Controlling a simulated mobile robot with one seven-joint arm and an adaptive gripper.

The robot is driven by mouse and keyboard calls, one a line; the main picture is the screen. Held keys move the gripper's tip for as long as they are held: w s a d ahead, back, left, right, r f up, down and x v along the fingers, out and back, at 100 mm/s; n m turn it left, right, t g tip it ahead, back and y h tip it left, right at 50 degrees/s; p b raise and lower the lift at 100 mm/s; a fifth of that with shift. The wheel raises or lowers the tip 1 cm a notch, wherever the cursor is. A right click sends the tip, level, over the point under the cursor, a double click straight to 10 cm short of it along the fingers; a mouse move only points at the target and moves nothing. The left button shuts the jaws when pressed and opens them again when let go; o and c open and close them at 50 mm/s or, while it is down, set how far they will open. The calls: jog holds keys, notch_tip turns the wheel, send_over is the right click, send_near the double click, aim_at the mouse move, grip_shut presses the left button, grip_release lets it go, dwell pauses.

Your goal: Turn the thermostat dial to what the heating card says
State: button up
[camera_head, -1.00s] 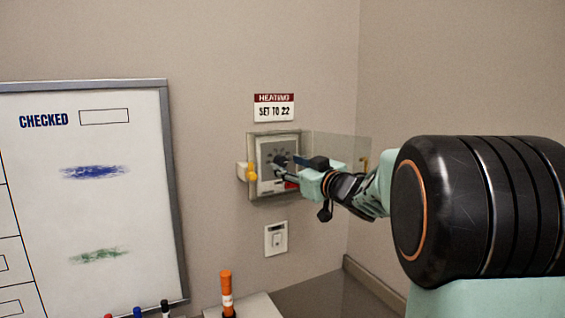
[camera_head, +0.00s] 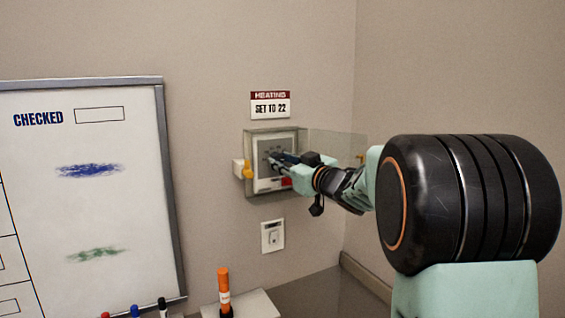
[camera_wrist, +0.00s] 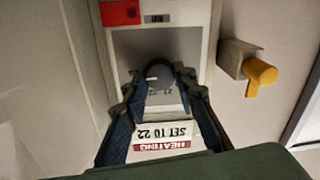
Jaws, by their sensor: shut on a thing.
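The thermostat (camera_head: 262,182) is a grey-framed box on the wall with a pale face. Its dark round dial (camera_wrist: 158,71) shows between my fingertips in the wrist view, where the picture is upside down. My gripper (camera_head: 274,159) is shut on the dial; its fingers hide much of the dial in the head view. The pointer cannot be read, and only part of the scale, near 22, shows in the wrist view. The heating card (camera_head: 270,105) above reads "HEATING SET TO 22"; it also shows in the wrist view (camera_wrist: 165,133).
A clear cover (camera_head: 335,146) stands open to the thermostat's right. A yellow knob (camera_head: 247,170) on a pale block sticks out at its left. A white switch (camera_head: 272,236) is below. A whiteboard (camera_head: 90,210) hangs left; an orange marker (camera_head: 224,285) stands at the bottom.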

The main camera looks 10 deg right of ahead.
jog(key=n+b, duration=0.3)
jog(key=n, duration=0.4)
jog(key=n+b, duration=0.2)
jog(key=n, duration=0.1)
jog(key=shift+a+n, duration=0.1)
jog(key=shift+n, duration=0.2)
jog(key=shift+n+h+b, duration=0.4)
jog(key=shift+n+b, duration=0.25)
jog(key=shift+n, duration=0.85)
jog(key=o, duration=1.2)
jog(key=shift+c, duration=0.2)
